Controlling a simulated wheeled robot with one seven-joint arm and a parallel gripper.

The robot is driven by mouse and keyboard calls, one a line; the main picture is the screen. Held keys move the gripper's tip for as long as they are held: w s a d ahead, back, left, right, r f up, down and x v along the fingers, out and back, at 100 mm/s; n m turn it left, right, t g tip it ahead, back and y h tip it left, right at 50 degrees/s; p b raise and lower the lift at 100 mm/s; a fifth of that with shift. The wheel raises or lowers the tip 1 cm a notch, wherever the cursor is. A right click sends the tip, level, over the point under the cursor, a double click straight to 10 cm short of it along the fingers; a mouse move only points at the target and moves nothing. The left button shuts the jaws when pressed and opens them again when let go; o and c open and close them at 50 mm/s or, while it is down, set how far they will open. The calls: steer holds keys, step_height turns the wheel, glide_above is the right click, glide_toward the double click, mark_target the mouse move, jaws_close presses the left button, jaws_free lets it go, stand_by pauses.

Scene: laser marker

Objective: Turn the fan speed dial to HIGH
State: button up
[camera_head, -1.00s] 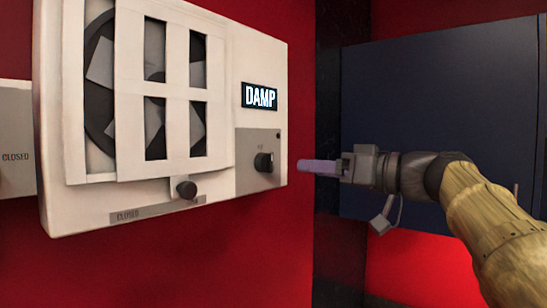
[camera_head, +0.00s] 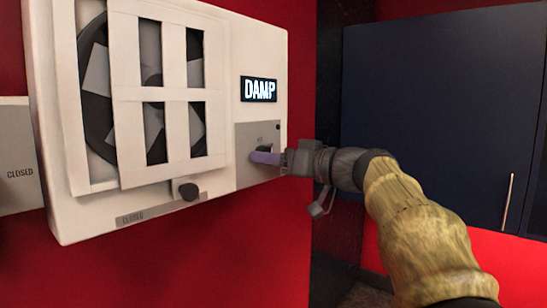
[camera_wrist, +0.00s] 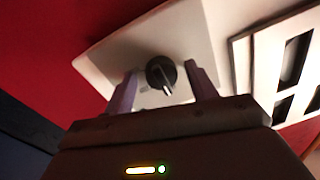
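The fan speed dial is a dark round knob (camera_wrist: 161,74) with a pale raised bar, seen in the wrist view between my two fingers. In the head view the dial (camera_head: 262,149) is mostly covered by my gripper (camera_head: 266,158), whose purple fingertips reach the grey dial plate (camera_head: 246,135). In the wrist view my gripper (camera_wrist: 164,92) is open, with a finger on each side of the knob and a gap to it. I cannot tell whether a fingertip touches the plate. The dial's labels are too small to read.
The white fan unit (camera_head: 243,48) hangs on a red wall, with a lit DAMP display (camera_head: 259,89) above the dial. A slider knob (camera_head: 188,190) sticks out at lower left. A dark blue cabinet (camera_head: 440,110) stands at right.

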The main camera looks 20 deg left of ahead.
steer(key=c, duration=0.8)
steer(key=shift+c, duration=0.2)
steer(key=shift+f+b, duration=0.1)
steer(key=shift+b, duration=0.5)
steer(key=m+b, duration=0.1)
steer(key=m, duration=0.7)
steer(key=m+t+b, duration=0.1)
steer(key=m, duration=0.7)
steer(key=m+t+b, duration=0.1)
steer(key=m, duration=0.8)
steer(key=shift+s+a+r, duration=0.1)
steer(key=shift+s+r, duration=0.2)
steer(key=shift+r, duration=0.05)
steer(key=shift+m, duration=0.3)
